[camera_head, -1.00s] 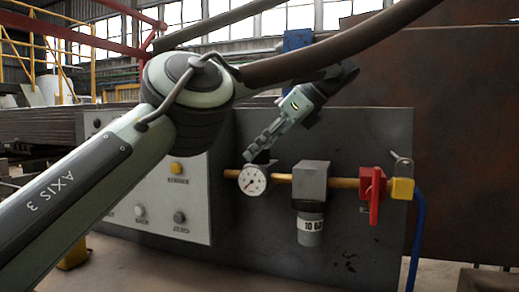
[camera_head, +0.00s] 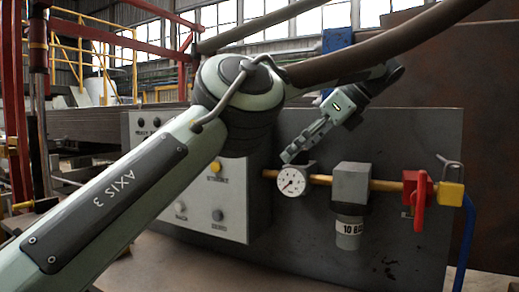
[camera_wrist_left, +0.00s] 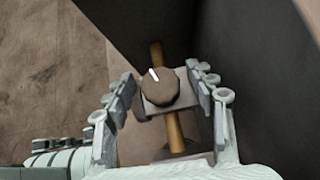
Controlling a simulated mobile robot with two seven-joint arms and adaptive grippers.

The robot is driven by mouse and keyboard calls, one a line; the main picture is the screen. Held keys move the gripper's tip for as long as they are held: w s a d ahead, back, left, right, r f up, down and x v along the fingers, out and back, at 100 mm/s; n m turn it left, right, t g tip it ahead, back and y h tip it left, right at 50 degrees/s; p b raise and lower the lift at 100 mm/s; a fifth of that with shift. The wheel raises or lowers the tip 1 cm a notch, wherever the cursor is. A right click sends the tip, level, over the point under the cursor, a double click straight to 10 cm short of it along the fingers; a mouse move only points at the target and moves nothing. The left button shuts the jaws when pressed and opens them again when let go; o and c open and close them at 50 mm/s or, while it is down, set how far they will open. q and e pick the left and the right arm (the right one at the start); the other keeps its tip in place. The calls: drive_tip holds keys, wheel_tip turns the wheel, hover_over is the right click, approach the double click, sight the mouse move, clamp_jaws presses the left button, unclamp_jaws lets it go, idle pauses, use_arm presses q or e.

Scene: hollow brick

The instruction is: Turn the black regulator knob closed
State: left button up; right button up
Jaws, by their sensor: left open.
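The regulator knob (camera_wrist_left: 160,88) shows in the left wrist view as a round, dark brownish disc with a white index mark slanting to its upper left. It sits over a grey body on a brass pipe (camera_wrist_left: 175,132). My left gripper (camera_wrist_left: 159,73) is open, with one finger on each side of the knob and visible gaps between. In the head view my left gripper (camera_head: 298,154) points down-left just above the round white gauge (camera_head: 292,181). The knob cannot be made out there. My right gripper is not in view.
A grey filter unit (camera_head: 350,190) and a red valve handle (camera_head: 419,201) with a yellow end block (camera_head: 451,194) lie along the pipe to the right. A blue hose (camera_head: 464,245) hangs there. A button panel (camera_head: 213,200) stands left, partly behind my arm.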

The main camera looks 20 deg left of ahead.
use_arm(q)
drive_tip(key=shift+m+t, duration=0.3)
drive_tip(key=shift+m, duration=0.1)
